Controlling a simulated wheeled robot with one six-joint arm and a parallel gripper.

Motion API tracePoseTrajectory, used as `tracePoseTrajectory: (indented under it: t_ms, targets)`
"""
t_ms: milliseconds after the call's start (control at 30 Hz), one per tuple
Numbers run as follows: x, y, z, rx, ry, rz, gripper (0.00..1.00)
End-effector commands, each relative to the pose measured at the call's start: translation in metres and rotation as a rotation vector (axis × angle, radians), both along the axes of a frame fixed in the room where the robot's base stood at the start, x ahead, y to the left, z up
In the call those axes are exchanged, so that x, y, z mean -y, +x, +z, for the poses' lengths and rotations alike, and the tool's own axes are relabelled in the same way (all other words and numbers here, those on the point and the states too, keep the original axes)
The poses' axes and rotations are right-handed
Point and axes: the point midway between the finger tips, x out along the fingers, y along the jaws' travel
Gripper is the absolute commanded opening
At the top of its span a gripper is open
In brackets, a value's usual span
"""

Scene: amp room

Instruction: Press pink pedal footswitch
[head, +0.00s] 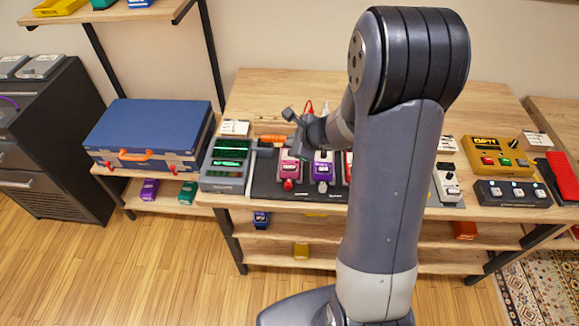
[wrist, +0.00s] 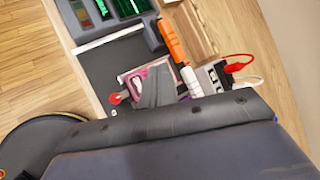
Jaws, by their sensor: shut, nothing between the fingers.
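The pink pedal (head: 289,166) stands on a dark pedal board on the wooden table in the head view, with a red footswitch (head: 288,184) at its front end. In the wrist view the pink pedal (wrist: 134,84) is partly hidden behind my gripper, and its red footswitch (wrist: 115,98) shows to the left. My gripper (head: 291,139) is shut and empty, over or just behind the rear part of the pink pedal in the head view; it also shows in the wrist view (wrist: 153,75). I cannot tell whether it touches the pedal.
A purple pedal (head: 323,170) stands close on the right. A grey device with green screens (head: 227,164) is on the left. An orange-and-white plug (wrist: 172,42) and cables lie behind the pedals. A blue case (head: 150,130) sits on the lower bench further left.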

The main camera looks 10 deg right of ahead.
Motion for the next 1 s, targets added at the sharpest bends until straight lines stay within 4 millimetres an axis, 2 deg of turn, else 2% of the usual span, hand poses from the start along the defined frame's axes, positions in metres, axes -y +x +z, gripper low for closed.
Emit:
tracePoseTrajectory:
  t_ms: [600, 800, 1000]
  targets:
    - [0.000, 0.000, -0.077, 0.000, -0.001, 0.002, 0.00]
    - [0.000, 0.000, -0.085, 0.000, -0.001, 0.001, 0.00]
    - [0.000, 0.000, -0.085, 0.000, -0.001, 0.001, 0.00]
